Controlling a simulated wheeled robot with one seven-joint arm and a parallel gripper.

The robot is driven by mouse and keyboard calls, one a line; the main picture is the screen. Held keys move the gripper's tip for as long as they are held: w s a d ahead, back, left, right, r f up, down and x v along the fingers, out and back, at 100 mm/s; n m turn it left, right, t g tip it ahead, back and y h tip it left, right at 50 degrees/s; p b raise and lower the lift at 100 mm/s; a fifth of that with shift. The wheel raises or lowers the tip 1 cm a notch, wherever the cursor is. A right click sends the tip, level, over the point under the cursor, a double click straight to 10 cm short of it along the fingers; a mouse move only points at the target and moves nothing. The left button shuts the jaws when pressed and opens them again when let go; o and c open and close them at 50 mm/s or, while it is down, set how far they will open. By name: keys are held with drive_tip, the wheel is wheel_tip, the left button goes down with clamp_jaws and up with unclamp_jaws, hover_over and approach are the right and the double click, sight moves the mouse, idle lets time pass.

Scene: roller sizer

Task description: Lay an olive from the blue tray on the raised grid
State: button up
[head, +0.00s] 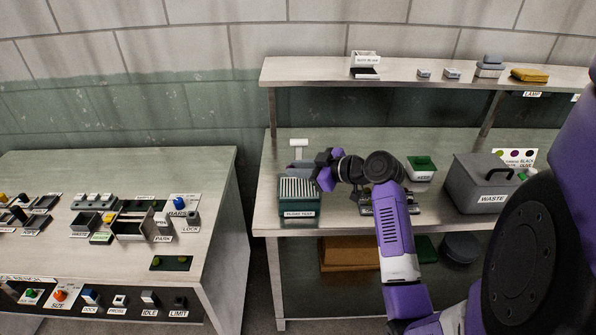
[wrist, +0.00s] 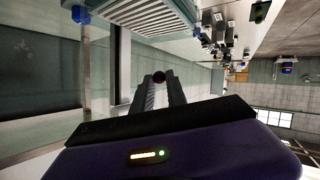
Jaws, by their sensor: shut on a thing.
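My gripper (head: 297,169) is over the back part of a dark green box with a white ribbed top (head: 299,188), on the right bench. The ribbed top may be the raised grid; its front label is too small to read surely. In the wrist view my gripper (wrist: 159,82) is shut on a small dark round olive (wrist: 158,75), held at the fingertips. The ribbed top also shows at the upper edge of the wrist view (wrist: 150,12), apart from the olive. In the head view the olive cannot be made out. I cannot pick out a blue tray.
A grey WASTE bin (head: 485,187) and a small green tray (head: 421,166) stand right of my arm. A white post (head: 298,147) rises behind the ribbed box. A shelf (head: 420,72) runs above. A control bench (head: 110,215) stands left, across a gap.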

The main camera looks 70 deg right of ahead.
sight(297, 193)
drive_tip(key=shift+a+f, duration=0.1)
drive_tip(key=shift+f, duration=0.25)
drive_tip(key=shift+f+b, duration=1.05)
drive_tip(key=shift+f, duration=0.6)
drive_tip(key=shift+f+b, duration=1)
drive_tip(key=shift+f, duration=0.05)
drive_tip(key=shift+b, duration=0.45)
drive_tip(key=o, duration=1.1)
drive_tip(key=shift+o, duration=0.2)
drive_tip(key=shift+f, duration=0.1)
